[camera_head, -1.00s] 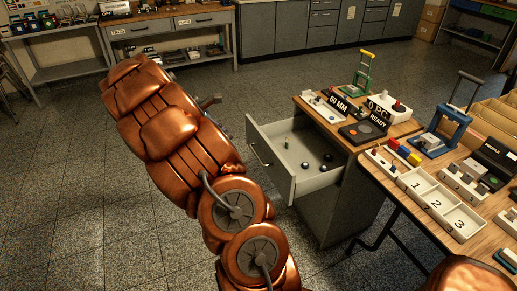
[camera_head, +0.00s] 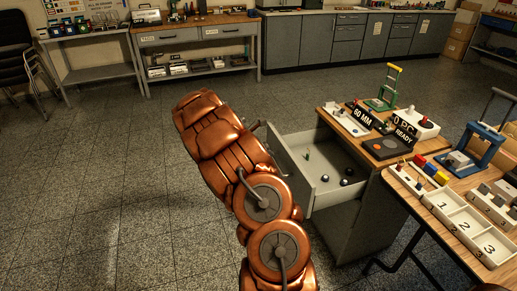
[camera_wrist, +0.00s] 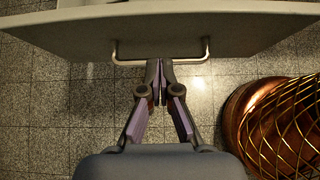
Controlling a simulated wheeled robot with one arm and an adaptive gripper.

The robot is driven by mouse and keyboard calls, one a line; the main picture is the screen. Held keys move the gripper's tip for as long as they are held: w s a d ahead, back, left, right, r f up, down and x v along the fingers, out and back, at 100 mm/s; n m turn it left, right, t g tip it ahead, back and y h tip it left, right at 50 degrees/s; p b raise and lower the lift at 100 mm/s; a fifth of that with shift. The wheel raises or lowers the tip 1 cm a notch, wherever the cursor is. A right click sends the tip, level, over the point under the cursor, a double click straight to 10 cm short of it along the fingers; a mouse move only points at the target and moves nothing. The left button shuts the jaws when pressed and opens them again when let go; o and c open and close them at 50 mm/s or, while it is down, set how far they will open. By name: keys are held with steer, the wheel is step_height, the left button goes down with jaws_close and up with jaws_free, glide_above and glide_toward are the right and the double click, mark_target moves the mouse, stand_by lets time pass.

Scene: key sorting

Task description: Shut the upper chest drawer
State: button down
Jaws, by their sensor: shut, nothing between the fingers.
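The upper chest drawer (camera_head: 326,194) is pulled out from the grey chest (camera_head: 366,222), with a green-topped pin and several small dark knobs inside. Its front panel (camera_wrist: 240,30) fills the top of the wrist view, with a metal bar handle (camera_wrist: 130,62) across it. My gripper (camera_wrist: 160,62) is shut and empty, its fingertips at the middle of the handle bar. I cannot tell whether they touch it. In the head view my copper arm hides the handle and most of my gripper.
The chest top carries a black pad (camera_head: 387,148), signs and a green stand (camera_head: 383,95). A wooden table with a numbered tray (camera_head: 465,228) stands right of the chest. The tiled floor (camera_head: 120,190) to the left is clear.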

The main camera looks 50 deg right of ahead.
mark_target(286, 155)
steer(key=s+d, duration=0.1)
steer(key=s+d+f, duration=0.1)
steer(key=d, duration=0.1)
steer(key=shift+s+d, duration=0.45)
steer(key=shift+d, duration=0.1)
